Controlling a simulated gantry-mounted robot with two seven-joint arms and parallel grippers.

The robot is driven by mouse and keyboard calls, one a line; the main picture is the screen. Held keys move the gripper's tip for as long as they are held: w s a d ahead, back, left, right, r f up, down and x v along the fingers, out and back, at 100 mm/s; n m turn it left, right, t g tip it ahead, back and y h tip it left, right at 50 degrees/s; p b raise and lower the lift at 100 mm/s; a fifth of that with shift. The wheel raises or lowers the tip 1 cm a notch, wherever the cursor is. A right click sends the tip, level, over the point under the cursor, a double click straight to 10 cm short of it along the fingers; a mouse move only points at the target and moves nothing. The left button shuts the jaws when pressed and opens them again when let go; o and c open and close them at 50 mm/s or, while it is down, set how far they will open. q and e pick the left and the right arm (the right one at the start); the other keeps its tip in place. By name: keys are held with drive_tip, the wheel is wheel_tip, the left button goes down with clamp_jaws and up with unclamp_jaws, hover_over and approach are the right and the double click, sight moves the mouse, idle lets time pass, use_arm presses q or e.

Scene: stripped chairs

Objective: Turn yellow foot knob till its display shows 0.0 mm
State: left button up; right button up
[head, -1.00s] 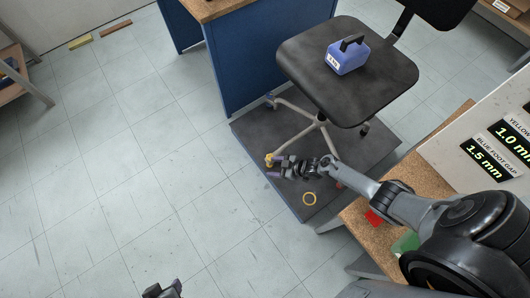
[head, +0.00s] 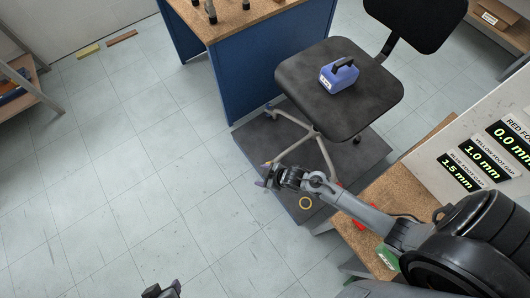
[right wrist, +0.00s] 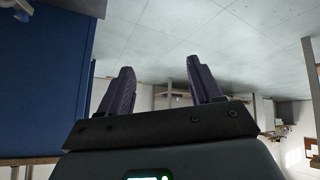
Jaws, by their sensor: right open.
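The chair (head: 338,92) stands with its pale legs on a dark platform (head: 325,205). My right gripper (head: 266,176) is at the leg end by the platform's left edge, fingers apart. Only a small yellowish bit of the yellow foot knob (head: 267,163) seems to show there; the gripper hides the rest, and contact cannot be told. In the right wrist view the open fingers (right wrist: 162,78) have nothing between them. The yellow foot gap display (head: 482,162) reads 1.0 mm. A dark part of my left gripper (head: 162,290) shows at the bottom edge; its jaws are unclear.
A blue-sided bench (head: 265,75) stands behind the platform. A blue box with a handle (head: 338,75) sits on the seat. A yellow ring (head: 306,203) lies on the platform. The blue display (head: 460,172) reads 1.5 mm, the red one (head: 512,142) 0.0 mm.

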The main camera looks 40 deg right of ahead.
drive_tip(key=shift+m+h, duration=0.4)
drive_tip(key=shift+s+a+r+p, duration=0.1)
drive_tip(key=shift+s+r+p, duration=0.2)
drive_tip(key=shift+r, duration=0.6)
drive_tip(key=shift+s+a+r+p, duration=0.1)
drive_tip(key=shift+s+r+p, duration=0.2)
drive_tip(key=shift+r, duration=0.65)
drive_tip(key=shift+s+a+r+p, duration=0.1)
drive_tip(key=shift+s+r+p, duration=0.2)
drive_tip(key=shift+r, duration=0.6)
